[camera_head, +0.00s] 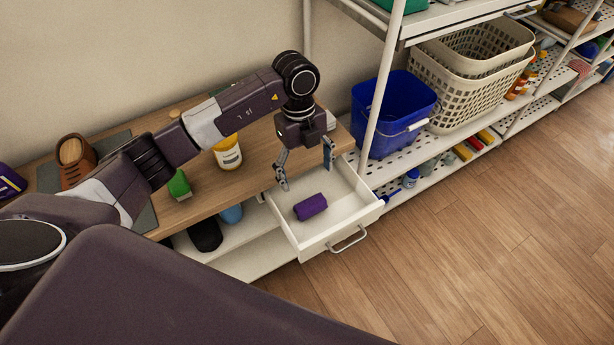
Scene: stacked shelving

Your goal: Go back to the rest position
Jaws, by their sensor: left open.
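My left gripper (306,169) is open and empty, pointing down above the open white drawer (350,205). A purple cylinder-like item (310,207) lies on the drawer's floor, below the gripper and apart from it. My left arm reaches in from the left, over the wooden tabletop (205,205). My right gripper is not in view.
A yellow-and-white jar (228,153), a green item (179,185) and a brown shoe-like item (75,160) stand on the tabletop. The drawer juts out at the front. A blue bucket (395,110) and a beige basket (465,85) fill the right shelving. The wooden floor (480,270) is clear.

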